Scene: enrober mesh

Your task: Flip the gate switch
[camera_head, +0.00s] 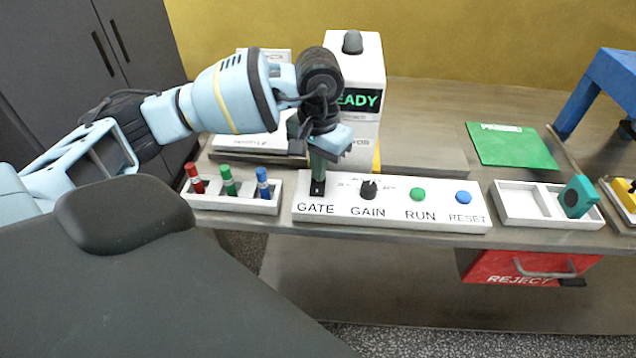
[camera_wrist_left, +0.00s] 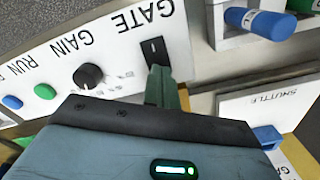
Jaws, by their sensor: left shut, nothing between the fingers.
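The white control panel (camera_head: 390,216) lies at the front edge of the bench, with GATE, GAIN, RUN and RESET labels. The black gate switch (camera_head: 317,189) is at its left end and is partly covered from above by my fingers. My left gripper (camera_head: 318,177) is shut and empty, pointing down at the switch. In the wrist view the fingers (camera_wrist_left: 163,85) end beside it; I cannot tell whether they touch.
The black GAIN knob (camera_head: 369,189), green RUN button (camera_head: 418,195) and blue RESET button (camera_head: 463,198) are close to the right. A tray (camera_head: 232,204) with red, green and blue plugs stands left. The READY machine (camera_head: 360,75) stands behind. A two-part white tray (camera_head: 518,214) sits right.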

